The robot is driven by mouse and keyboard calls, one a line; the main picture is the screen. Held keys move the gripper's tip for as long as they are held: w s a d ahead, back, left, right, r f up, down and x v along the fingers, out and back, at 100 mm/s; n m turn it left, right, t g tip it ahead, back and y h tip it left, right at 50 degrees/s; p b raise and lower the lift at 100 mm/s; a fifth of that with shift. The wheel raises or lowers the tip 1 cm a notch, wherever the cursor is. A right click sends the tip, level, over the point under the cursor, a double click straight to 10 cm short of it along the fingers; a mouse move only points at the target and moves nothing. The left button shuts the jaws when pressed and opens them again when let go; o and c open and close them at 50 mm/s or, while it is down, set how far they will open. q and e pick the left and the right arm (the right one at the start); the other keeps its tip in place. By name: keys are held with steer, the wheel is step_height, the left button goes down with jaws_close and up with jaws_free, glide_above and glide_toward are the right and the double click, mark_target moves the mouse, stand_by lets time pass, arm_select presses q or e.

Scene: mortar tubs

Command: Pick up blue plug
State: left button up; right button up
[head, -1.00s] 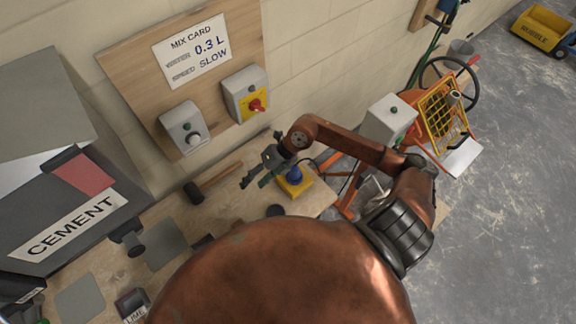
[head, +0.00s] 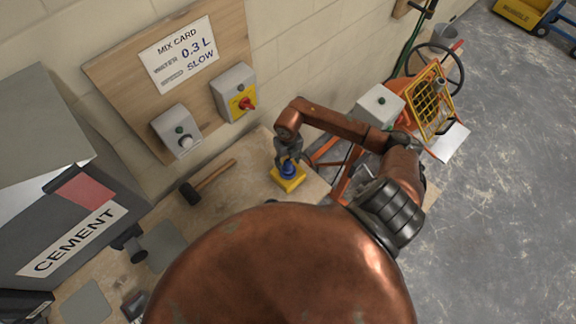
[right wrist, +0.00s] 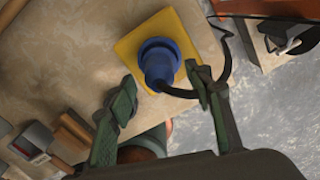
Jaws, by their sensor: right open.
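The blue plug (head: 288,169) stands upright on a yellow block (head: 288,182) near the right end of the wooden bench. In the right wrist view the plug (right wrist: 158,62) sits on the yellow base (right wrist: 187,39), with a dark cable running from it. My right gripper (head: 287,158) points down just above the plug. In the right wrist view its two fingers (right wrist: 163,92) are apart and the plug lies just beyond their tips, between them and nearer the right one. Whether a finger touches the plug or cable cannot be told. My left gripper is not in view.
A hammer (head: 208,182) lies on the bench left of the plug. The cement box (head: 75,235) stands at the left. Two switch boxes hang on the board (head: 118,75) behind. An orange mixer (head: 425,105) stands right of the bench.

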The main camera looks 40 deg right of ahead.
steer(key=shift+f, duration=0.3)
steer(key=shift+c, duration=0.4)
jaws_close()
